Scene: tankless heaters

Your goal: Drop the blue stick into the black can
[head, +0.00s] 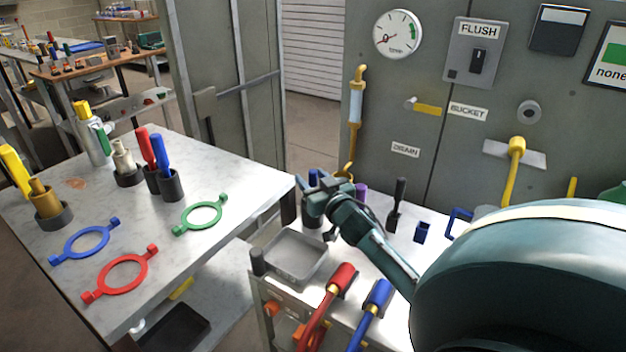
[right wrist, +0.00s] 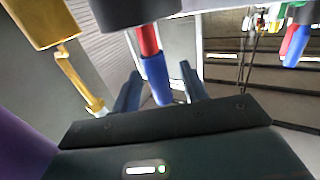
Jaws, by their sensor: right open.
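My right gripper (head: 320,192) is open at the back left of the small cart, around or close to a blue stick (head: 313,178) above a black can (head: 312,213). In the right wrist view a blue stick (right wrist: 157,80) shows between the open fingers, apart from at least one of them. A red part (right wrist: 148,40) links it to a dark can (right wrist: 135,10); I cannot tell if red and blue are one piece. On the left table, another blue stick (head: 162,153) stands in a black can (head: 171,186), beside a red stick (head: 145,146) in its own can. My left gripper is not in view.
A grey tray (head: 295,258), red (head: 342,275) and blue (head: 378,295) handled tools, and a purple item (head: 361,192) are on the cart. Blue, green and red rings (head: 120,275) lie on the left table. A grey panel (head: 440,150) rises behind the cart.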

